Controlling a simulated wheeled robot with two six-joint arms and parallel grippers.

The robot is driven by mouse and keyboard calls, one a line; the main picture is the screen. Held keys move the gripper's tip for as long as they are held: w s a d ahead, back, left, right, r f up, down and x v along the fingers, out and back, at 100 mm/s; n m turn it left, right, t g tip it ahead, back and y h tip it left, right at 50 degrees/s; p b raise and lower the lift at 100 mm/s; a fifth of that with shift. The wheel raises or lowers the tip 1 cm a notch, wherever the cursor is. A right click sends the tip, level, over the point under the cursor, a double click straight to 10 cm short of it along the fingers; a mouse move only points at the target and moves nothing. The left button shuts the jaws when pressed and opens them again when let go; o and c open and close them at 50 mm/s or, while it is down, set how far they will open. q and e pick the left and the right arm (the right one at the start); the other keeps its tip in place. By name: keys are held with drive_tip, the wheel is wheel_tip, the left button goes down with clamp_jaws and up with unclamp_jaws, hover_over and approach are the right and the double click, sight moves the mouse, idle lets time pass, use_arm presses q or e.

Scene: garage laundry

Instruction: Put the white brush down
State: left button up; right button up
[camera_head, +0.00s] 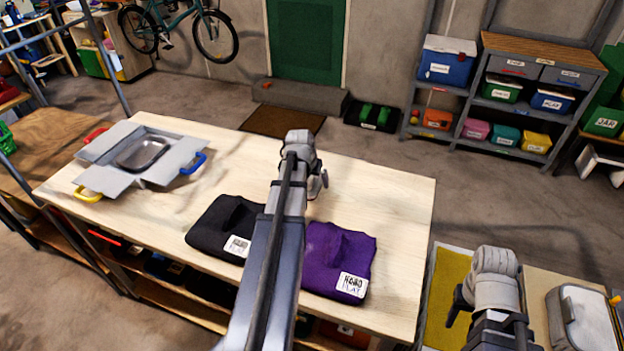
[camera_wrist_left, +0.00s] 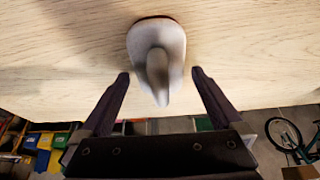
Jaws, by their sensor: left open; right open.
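The white brush (camera_wrist_left: 158,42) shows in the left wrist view against the pale wooden table (camera_head: 385,215). It has a rounded body, a grip that points toward my gripper, and a thin reddish edge. My left gripper (camera_wrist_left: 160,76) is open, with one finger on each side of the grip and a gap on both sides. In the head view my left gripper (camera_head: 318,185) is over the table, and I cannot make out the brush there behind my arm. My right gripper (camera_head: 461,304) is open at the lower right, away from the brush.
A black folded cloth (camera_head: 212,226) and a purple folded cloth (camera_head: 335,252), both labelled, lie on the table beside my left arm. A grey open box with a metal tray (camera_head: 143,152) stands at the table's left. The table's right part is clear.

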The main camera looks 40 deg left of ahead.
use_arm(q)
drive_tip(key=p+v, duration=1)
drive_tip(key=v, duration=0.1)
drive_tip(key=shift+r, duration=0.3)
drive_tip(key=shift+s, duration=0.1)
drive_tip(key=d+f+m+g+h, duration=0.1)
drive_tip(key=d+m+g, duration=0.15)
drive_tip(key=d, duration=1.85)
drive_tip(key=s+d+m+g, duration=0.1)
drive_tip(key=s+d, duration=0.4)
drive_tip(key=d, duration=0.5)
drive_tip(key=s+d+m+g+y, duration=0.1)
drive_tip(key=s+d+m, duration=0.3)
drive_tip(key=d, duration=0.6)
drive_tip(key=shift+s+f, duration=0.3)
drive_tip(key=shift+s, duration=0.4)
